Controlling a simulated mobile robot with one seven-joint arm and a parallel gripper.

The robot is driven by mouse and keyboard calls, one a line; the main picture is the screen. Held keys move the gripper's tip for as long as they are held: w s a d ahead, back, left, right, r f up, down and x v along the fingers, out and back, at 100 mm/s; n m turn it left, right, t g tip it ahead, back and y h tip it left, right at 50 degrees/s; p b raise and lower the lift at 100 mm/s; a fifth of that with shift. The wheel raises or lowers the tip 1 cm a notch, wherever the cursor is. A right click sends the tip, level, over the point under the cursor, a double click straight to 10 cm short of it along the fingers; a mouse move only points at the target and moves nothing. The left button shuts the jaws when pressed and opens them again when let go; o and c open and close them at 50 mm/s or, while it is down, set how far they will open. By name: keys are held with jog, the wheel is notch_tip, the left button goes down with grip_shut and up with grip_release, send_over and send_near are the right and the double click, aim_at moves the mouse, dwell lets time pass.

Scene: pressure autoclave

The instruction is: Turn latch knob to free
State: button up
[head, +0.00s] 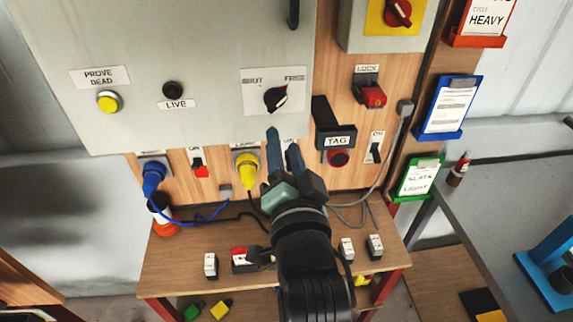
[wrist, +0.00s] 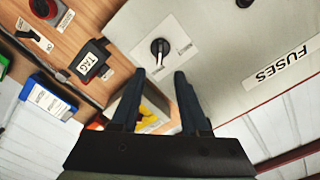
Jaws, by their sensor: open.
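The latch knob (head: 276,98) is a black rotary knob with a light pointer line, on a white plate with "SHUT" at left and "FREE" at right, on the grey cabinet door. In the head view its pointer tilts up to the right. It also shows in the wrist view (wrist: 159,47), ahead of the fingertips. My gripper (head: 282,137) is open and empty, with two dark blue fingers just below the knob plate in the head view. In the wrist view my gripper (wrist: 160,80) has its fingers spread below the knob, with no contact visible.
A black TAG holder (head: 335,140) and a lock switch (head: 372,95) sit right of the door. A yellow plug (head: 247,172) and a blue plug (head: 152,178) with cables are below. A wooden shelf (head: 185,245) carries small blocks. The door face around the knob is clear.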

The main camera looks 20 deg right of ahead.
jog(key=shift+v, duration=1.3)
